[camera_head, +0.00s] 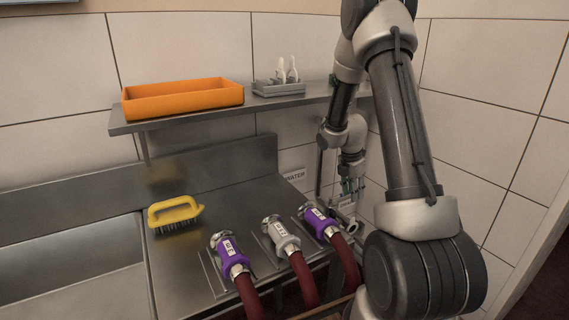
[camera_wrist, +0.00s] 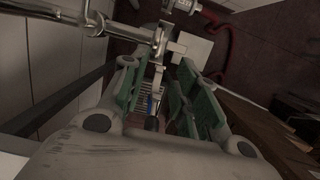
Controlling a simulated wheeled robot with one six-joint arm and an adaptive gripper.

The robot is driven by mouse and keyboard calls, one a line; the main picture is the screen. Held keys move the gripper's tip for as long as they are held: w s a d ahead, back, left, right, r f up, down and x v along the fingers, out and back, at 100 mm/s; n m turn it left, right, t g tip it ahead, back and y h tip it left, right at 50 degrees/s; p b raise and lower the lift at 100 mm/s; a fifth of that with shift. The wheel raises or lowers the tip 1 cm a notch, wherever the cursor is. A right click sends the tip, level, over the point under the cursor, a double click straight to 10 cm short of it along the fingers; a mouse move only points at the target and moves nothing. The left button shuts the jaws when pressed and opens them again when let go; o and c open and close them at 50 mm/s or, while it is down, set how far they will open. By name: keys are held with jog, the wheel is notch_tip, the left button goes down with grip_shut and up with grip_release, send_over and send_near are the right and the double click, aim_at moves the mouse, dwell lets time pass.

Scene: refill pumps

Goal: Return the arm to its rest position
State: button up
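My gripper (camera_head: 352,187) is low at the right end of the steel counter, pointing down just above a metal pipe fitting (camera_head: 345,205). In the wrist view my gripper (camera_wrist: 158,78) has its green-padded fingers apart, with a visible gap between them. A metal pipe with a valve (camera_wrist: 158,40) lies just beyond the fingertips, and a slim metal part of it reaches toward the gap. I cannot tell whether a finger touches it. My arm reaches down from the upper right in the head view.
Three hose couplings lie on the counter: purple (camera_head: 230,254), grey (camera_head: 281,236) and purple (camera_head: 320,221). A yellow brush (camera_head: 174,212) lies left of them. The shelf (camera_head: 190,121) above holds an orange tray (camera_head: 183,100) and a grey holder (camera_head: 278,88). A tiled wall is close behind.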

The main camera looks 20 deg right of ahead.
jog(key=s+a+r+m+g, duration=0.2)
jog(key=s+m+g, duration=0.1)
jog(key=s+m, duration=0.65)
jog(key=s+a+r+m+t, duration=0.2)
jog(key=s+a+r, duration=0.3)
jog(key=r, duration=0.3)
jog(key=s+a+r+m+t+y, duration=0.1)
jog(key=s+a+r+m, duration=0.3)
jog(key=r, duration=0.5)
jog(key=s+a+r+m+t+y, duration=0.1)
jog(key=s+a+r+m+t, duration=0.3)
jog(key=s+a+r, duration=0.2)
jog(key=shift+s+r, duration=1)
jog(key=shift+r, duration=0.2)
